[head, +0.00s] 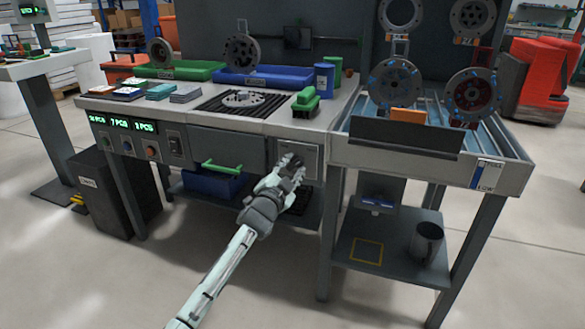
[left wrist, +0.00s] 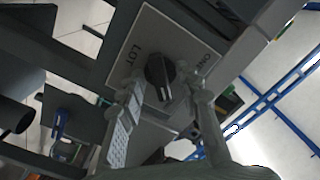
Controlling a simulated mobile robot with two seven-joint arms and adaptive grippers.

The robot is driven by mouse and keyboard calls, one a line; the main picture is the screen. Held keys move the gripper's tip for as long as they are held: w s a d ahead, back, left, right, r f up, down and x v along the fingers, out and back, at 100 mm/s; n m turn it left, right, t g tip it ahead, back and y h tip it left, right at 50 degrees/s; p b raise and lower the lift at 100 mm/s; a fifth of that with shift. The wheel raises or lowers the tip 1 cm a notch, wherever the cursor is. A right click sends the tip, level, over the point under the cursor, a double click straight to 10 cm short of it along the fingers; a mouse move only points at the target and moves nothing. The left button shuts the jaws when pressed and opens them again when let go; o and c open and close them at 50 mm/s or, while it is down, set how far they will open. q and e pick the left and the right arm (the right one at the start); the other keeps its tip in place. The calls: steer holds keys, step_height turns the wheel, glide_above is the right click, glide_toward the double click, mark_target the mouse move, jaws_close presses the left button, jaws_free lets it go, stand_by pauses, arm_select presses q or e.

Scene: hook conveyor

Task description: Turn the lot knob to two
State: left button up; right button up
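The lot knob (left wrist: 160,70) is a black round knob with a pale mark on its lower edge, on a light square plate (left wrist: 150,30) marked LOT. A second label on the plate seems to read ONE; any others are hidden. My left gripper (left wrist: 163,88) is open, one finger on either side of the knob in the left wrist view; I cannot tell if they touch it. My right gripper is not in view.
A drawer with a green handle (head: 222,168) is left of the plate, and counters (head: 122,124) are further left. A roller conveyor (head: 400,155) is to the right, with hanging discs (head: 396,82) above it. A dark cup (head: 427,243) stands on the lower shelf.

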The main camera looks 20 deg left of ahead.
arm_select(q)
steer(key=s, duration=1.2)
steer(key=shift+a, duration=0.2)
